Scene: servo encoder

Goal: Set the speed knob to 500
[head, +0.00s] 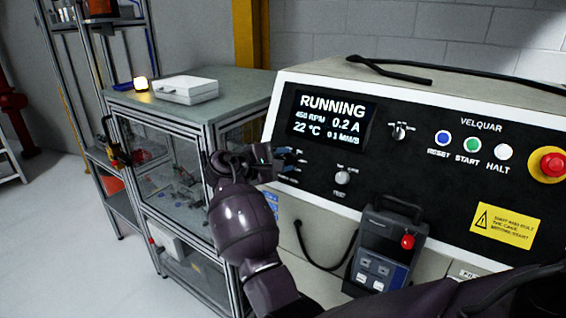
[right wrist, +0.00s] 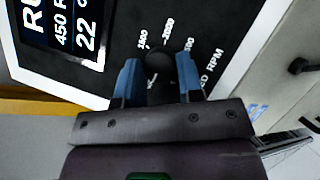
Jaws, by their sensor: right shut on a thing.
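The speed knob (right wrist: 158,62) is a small dark round knob on the black panel, seen in the right wrist view between my blue fingertips. Printed marks around it include 1500, 2000 and one ending in 500, partly covered by a finger. My right gripper (right wrist: 159,78) is shut on the knob. In the head view the right gripper (head: 288,160) is at the panel's left part, below the display, and hides the knob. The display (head: 332,119) reads RUNNING, 450 RPM, 0.2 A, 22 °C and 0.1 MM/S. My left gripper is not in view.
RESET, START (head: 472,145) and HALT buttons and a red emergency stop (head: 550,165) are farther right. A handheld pendant (head: 385,245) hangs below the panel.

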